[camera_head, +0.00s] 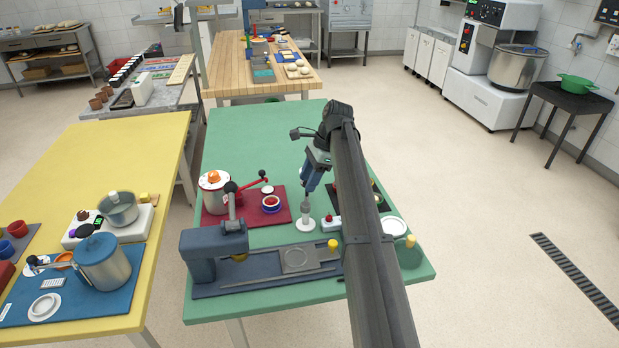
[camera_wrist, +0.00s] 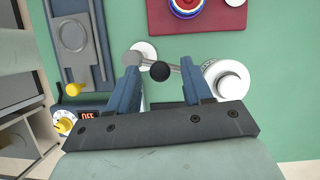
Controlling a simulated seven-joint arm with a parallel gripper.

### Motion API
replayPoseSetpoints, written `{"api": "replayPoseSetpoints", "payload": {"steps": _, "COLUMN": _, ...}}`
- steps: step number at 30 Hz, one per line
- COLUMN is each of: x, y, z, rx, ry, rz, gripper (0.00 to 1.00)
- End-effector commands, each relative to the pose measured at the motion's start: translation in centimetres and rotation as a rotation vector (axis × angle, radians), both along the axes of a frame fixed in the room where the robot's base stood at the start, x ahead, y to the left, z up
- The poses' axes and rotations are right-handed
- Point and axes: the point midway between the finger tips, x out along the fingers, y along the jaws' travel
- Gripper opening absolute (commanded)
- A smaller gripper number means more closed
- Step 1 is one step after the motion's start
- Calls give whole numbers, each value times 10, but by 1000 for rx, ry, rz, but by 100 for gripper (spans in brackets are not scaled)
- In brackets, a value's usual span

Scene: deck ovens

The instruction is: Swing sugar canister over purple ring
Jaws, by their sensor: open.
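My gripper (camera_wrist: 162,88) is open, its two blue fingers apart and pointing down over the green table; it also shows in the head view (camera_head: 309,190). In the wrist view a black ball knob (camera_wrist: 160,71) lies between the fingers, on a grey rod. The rod runs from a post on a round white base (camera_wrist: 143,48) to a white-topped canister (camera_wrist: 225,80), which looks like the sugar canister. The right finger is close beside it; contact cannot be told. In the head view the white base (camera_head: 305,225) stands just below the gripper. I cannot make out a purple ring.
A red mat (camera_head: 220,219) holds a pot and a blue-and-red dish (camera_head: 270,203). A blue-grey press (camera_head: 214,250) stands at the front. Free green surface (camera_head: 265,140) lies behind.

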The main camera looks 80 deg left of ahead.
Motion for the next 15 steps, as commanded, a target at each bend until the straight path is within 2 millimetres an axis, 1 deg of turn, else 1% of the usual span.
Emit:
{"api": "replayPoseSetpoints", "payload": {"steps": 2, "x": 0, "y": 0, "z": 0, "rx": 0, "ry": 0, "rz": 0, "gripper": 50}}
{"api": "replayPoseSetpoints", "payload": {"steps": 3, "x": 0, "y": 0, "z": 0, "rx": 0, "ry": 0, "rz": 0, "gripper": 48}}
{"api": "replayPoseSetpoints", "payload": {"steps": 15, "x": 0, "y": 0, "z": 0, "rx": 0, "ry": 0, "rz": 0, "gripper": 10}}
